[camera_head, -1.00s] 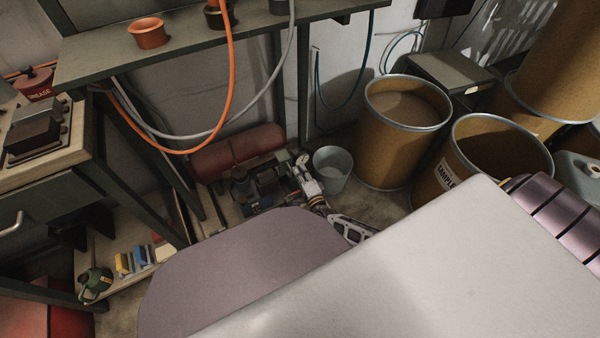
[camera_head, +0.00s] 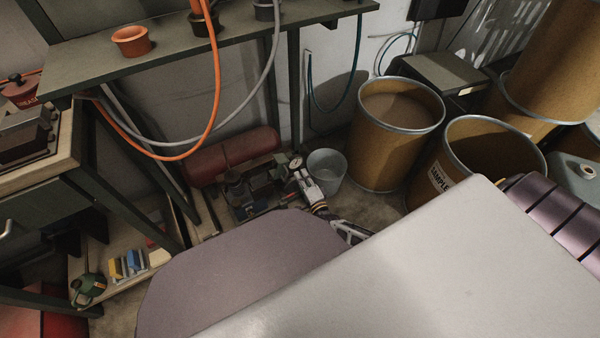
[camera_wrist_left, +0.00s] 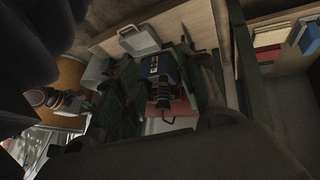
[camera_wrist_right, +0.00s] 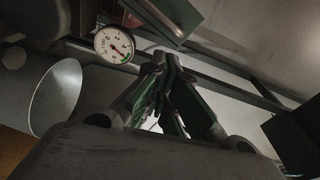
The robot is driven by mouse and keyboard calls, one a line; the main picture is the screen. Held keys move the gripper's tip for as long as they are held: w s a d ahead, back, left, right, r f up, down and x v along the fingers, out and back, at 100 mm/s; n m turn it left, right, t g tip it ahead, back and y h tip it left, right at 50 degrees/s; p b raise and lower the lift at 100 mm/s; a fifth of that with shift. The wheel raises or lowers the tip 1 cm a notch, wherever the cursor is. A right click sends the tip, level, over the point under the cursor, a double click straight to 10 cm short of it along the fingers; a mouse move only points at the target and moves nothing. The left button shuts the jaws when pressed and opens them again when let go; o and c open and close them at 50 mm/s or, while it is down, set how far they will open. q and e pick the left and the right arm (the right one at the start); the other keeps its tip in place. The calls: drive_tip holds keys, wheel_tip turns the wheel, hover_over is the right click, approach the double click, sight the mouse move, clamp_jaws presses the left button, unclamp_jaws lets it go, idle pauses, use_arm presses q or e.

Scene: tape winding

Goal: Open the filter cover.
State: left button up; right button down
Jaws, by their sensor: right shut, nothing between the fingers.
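The machine with a red tank (camera_head: 240,153) and a dark pump block (camera_head: 250,188) lies on the floor under the bench. I cannot make out the filter cover for sure. My right arm reaches to the machine's right end in the head view. My right gripper (camera_wrist_right: 167,64) is shut with its fingertips together and nothing between them. A white pressure gauge (camera_wrist_right: 114,45) is left of the tips, and a green bar (camera_wrist_right: 165,16) is beyond them. My left gripper (camera_wrist_left: 162,72) is open and empty; a blue part (camera_wrist_left: 155,70) of the machine shows beyond its spread fingers.
A grey bucket (camera_head: 327,172) stands just right of my right arm. Brown drums (camera_head: 395,145) stand further right. An orange hose (camera_head: 205,125) hangs from the bench (camera_head: 85,65). A low wooden shelf (camera_head: 155,259) with small coloured items is at left.

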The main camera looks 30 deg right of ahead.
use_arm(q)
drive_tip(key=shift+m+g+y, duration=0.3)
drive_tip(key=shift+g, duration=0.1)
drive_tip(key=shift+s+a+r+p, duration=0.15)
drive_tip(key=shift+r+p, duration=0.15)
drive_tip(key=shift+r, duration=0.45)
drive_tip(key=shift+w+a+r+p, duration=0.1)
drive_tip(key=shift+r+p, duration=0.2)
drive_tip(key=shift+r, duration=0.45)
drive_tip(key=shift+s+a+r+p, duration=0.15)
drive_tip(key=shift+r+p, duration=0.15)
drive_tip(key=shift+r, duration=0.45)
use_arm(e)
drive_tip(key=s, duration=0.7)
drive_tip(key=shift+a, duration=0.25)
drive_tip(key=shift+w+a, duration=0.1)
drive_tip(key=shift+a, duration=0.05)
